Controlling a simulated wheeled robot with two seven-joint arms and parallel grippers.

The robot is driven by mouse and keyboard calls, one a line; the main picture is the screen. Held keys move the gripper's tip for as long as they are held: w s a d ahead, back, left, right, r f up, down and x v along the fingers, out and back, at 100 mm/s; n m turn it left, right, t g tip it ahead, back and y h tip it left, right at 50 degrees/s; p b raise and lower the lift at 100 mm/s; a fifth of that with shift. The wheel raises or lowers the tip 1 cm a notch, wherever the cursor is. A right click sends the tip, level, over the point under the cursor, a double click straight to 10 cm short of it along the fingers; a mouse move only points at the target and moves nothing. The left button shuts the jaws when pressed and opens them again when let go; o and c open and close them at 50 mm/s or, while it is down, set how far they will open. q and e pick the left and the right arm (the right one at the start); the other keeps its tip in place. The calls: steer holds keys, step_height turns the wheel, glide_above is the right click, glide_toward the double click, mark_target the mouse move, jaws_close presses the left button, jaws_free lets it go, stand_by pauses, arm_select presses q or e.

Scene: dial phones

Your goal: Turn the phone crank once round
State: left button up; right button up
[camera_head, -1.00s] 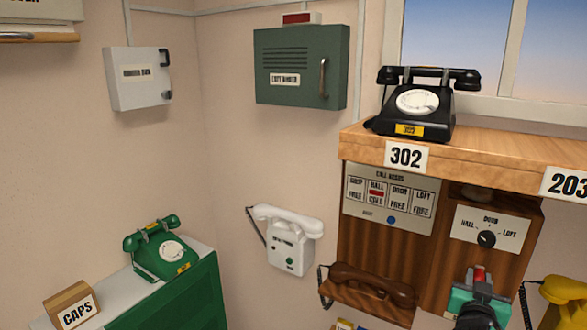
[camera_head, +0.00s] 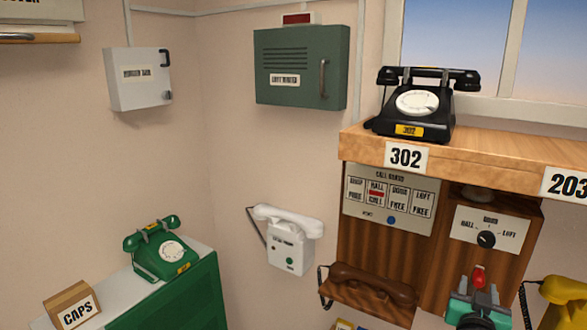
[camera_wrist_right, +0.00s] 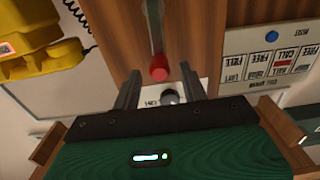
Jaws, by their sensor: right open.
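The crank's red knob (camera_head: 479,276) shows low on the wooden cabinet's right part. In the right wrist view the red knob (camera_wrist_right: 159,73) sits at the end of a grey crank arm (camera_wrist_right: 153,28), and the picture is upside down. My right gripper (camera_head: 478,288) is open in front of the cabinet, below the knob in the head view. In the wrist view its two fingers (camera_wrist_right: 159,88) stand on either side of the knob, with gaps on both sides. I cannot tell the exact depth between fingertips and knob. My left gripper is out of view.
A selector knob (camera_head: 486,239) on a white plate is above the crank. A brown handset (camera_head: 372,284) lies left of my gripper, and a yellow phone (camera_head: 562,300) is close on the right. The black phone (camera_head: 410,105) stands on the shelf (camera_head: 460,148) above.

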steer(key=shift+v, duration=1.9)
steer(key=shift+w+f, duration=0.1)
